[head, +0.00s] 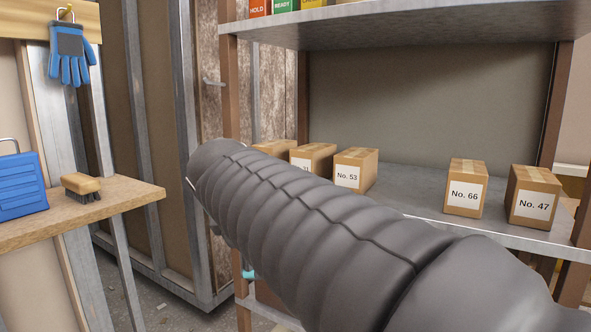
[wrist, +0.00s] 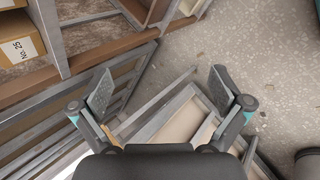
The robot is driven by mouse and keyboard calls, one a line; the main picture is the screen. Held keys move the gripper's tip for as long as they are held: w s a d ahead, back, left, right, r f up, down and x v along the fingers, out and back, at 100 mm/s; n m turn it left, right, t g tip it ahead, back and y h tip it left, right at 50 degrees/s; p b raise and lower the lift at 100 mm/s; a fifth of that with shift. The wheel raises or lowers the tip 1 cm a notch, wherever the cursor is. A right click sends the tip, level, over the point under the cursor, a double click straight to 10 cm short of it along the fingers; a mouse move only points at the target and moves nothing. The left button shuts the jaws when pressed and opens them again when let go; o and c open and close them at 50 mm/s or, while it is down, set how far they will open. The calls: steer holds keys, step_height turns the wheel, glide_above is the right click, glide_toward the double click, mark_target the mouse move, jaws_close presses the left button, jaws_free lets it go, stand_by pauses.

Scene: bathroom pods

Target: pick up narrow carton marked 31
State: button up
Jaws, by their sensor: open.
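In the head view, several brown cartons stand on the middle shelf (head: 415,190). One narrow carton (head: 315,152) has its label mostly behind my arm; the visible end of the number may be 31, but I cannot be sure. To its right stands the carton No. 53 (head: 358,158). Another carton (head: 272,147) at its left has its label hidden. My gripper (wrist: 160,75) is open and empty in the wrist view, over the floor and metal framing. In the head view my arm hides most of it.
Cartons No. 66 (head: 467,170) and No. 47 (head: 536,179) stand farther right. Carton No. 25 (wrist: 20,42) is on a shelf in the wrist view. A wooden ledge (head: 120,194) holds a brush (head: 82,184) and a blue box (head: 20,185).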

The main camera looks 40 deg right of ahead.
steer(key=w+d+r+n+h+b, duration=0.2)
steer(key=w+d+r+n+h, duration=0.2)
steer(key=w+d+r+n, duration=0.35)
steer(key=n+g+h, duration=0.1)
steer(key=n+h, duration=0.2)
steer(key=n, duration=0.1)
glide_toward(311, 148)
steer(key=b+x, duration=0.1)
steer(key=x, duration=0.3)
steer(key=shift+w+d+f+b, duration=0.15)
steer(key=shift+w+f+b, duration=0.05)
steer(key=shift+f+b, duration=0.15)
steer(key=shift+r+b+x, duration=0.15)
steer(key=shift+b+x, duration=0.05)
steer(key=shift+x, duration=1.2)
steer(key=shift+r+b+x, duration=0.15)
steer(key=shift+b+x, duration=0.05)
steer(key=shift+x, duration=1.2)
steer(key=shift+d, duration=0.1)
steer(key=shift+c, duration=0.3)
steer(key=shift+r, duration=0.1)
steer(key=c, duration=1.5)
steer(key=shift+r, duration=0.1)
